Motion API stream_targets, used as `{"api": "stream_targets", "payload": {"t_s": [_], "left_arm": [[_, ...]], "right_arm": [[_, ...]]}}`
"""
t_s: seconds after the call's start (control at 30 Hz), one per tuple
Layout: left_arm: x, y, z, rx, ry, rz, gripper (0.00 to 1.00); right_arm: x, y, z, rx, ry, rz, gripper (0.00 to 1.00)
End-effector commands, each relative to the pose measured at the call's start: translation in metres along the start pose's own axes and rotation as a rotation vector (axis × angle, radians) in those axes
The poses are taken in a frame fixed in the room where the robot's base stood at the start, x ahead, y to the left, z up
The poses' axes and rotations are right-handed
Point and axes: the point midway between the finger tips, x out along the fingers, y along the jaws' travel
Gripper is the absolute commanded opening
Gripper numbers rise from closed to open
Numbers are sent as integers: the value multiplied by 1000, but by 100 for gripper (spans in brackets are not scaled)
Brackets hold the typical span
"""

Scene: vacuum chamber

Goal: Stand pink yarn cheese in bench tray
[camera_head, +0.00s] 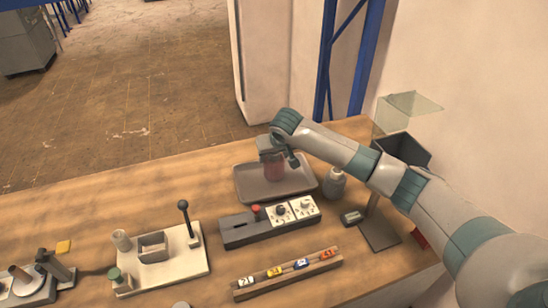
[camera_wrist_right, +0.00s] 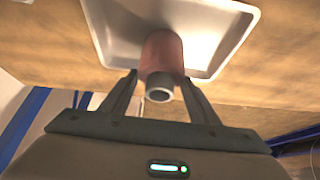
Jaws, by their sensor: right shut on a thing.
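The pink yarn cheese (camera_head: 274,171) is an upright pink cylinder in the head view, within the outline of the grey bench tray (camera_head: 246,190). My right gripper (camera_head: 272,157) reaches in from the right and is shut on the cheese near its top. In the right wrist view, the two fingers of the gripper (camera_wrist_right: 160,82) sit on either side of the cheese (camera_wrist_right: 161,52), whose grey core end points at the camera. The pale tray (camera_wrist_right: 101,32) lies behind it. I cannot tell whether the cheese touches the tray floor. My left gripper is not in view.
A grey bottle (camera_head: 334,184) stands close to the tray's right side. A dark control box (camera_head: 240,232) with a red knob lies in front. A numbered wooden rack (camera_head: 288,275) and a white fixture (camera_head: 160,262) are nearer.

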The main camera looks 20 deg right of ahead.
Motion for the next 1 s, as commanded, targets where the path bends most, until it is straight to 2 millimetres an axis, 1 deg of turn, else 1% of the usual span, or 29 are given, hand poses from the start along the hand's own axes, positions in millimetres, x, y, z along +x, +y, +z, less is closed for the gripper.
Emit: {"api": "stream_targets", "payload": {"t_s": [0.03, 0.1, 0.2, 0.6, 0.63, 0.67, 0.7, 1.0], "left_arm": [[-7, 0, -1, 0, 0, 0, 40], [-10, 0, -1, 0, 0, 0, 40], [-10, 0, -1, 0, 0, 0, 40], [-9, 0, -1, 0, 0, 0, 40], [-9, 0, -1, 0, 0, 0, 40], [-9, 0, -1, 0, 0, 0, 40], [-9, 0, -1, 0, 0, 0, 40], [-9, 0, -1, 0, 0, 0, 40]], "right_arm": [[2, 0, 2, 1, -1, 1, 17], [9, 0, 6, 1, -1, 0, 17], [15, 0, 8, 1, 0, -1, 17], [18, 0, 10, 0, 1, -1, 17], [18, 0, 10, 0, 1, -1, 62], [18, 0, 10, 0, 1, -1, 70], [18, 0, 10, 0, 1, -1, 74], [18, 0, 10, 0, 0, -1, 74]]}}
